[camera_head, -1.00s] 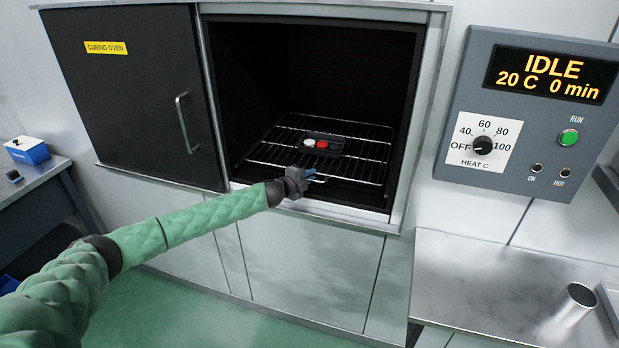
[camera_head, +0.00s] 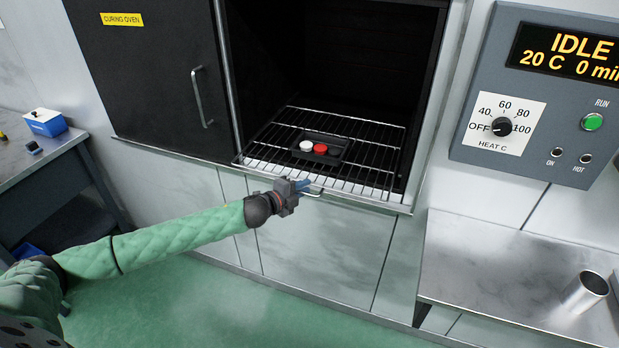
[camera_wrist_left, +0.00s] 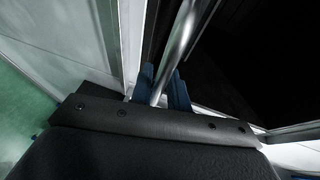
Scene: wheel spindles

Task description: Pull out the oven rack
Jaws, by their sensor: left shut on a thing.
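The wire oven rack (camera_head: 366,160) lies inside the open curing oven (camera_head: 334,50), with its front edge out at the oven's lower sill. A dark tray (camera_head: 334,139) with a white and a red round piece sits on the rack. My left gripper (camera_head: 308,184) is at the rack's front handle, just in front of the oven opening. In the left wrist view its blue fingers (camera_wrist_left: 165,88) are shut around a metal bar (camera_wrist_left: 180,40), the rack's handle. My right gripper is not in view.
The dark oven door (camera_head: 150,70) stands open at the left. A control panel (camera_head: 545,95) reading IDLE is on the right wall. A steel bench (camera_head: 500,270) with a metal cup (camera_head: 585,291) stands at lower right. The floor below the oven is clear.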

